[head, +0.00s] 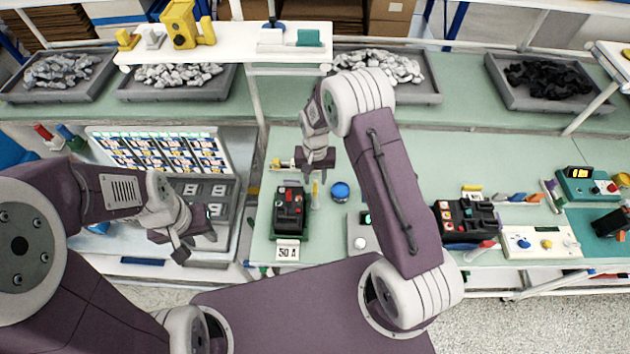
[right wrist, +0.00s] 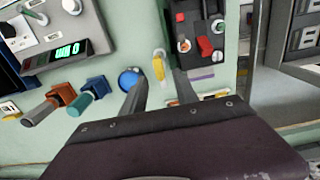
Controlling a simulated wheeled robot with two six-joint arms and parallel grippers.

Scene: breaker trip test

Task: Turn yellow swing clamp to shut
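The yellow swing clamp (head: 315,194) stands on the green bench just right of a black breaker (head: 289,212) with red parts. In the right wrist view the clamp (right wrist: 158,67) is a small yellow upright piece with a pale base. My right gripper (head: 315,178) is above the clamp, fingers pointing down. In the right wrist view its two fingers (right wrist: 160,88) are apart, with the clamp showing between and beyond their tips. I cannot tell whether they touch it. My left gripper (head: 193,246) hangs at the left by the panel, its fingers apart and empty.
A blue round knob (head: 340,191) sits close right of the clamp. A "50 A" card (head: 288,250) lies before the breaker. Another black breaker (head: 466,220) is further right. A shelf (head: 230,42) overhangs the back.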

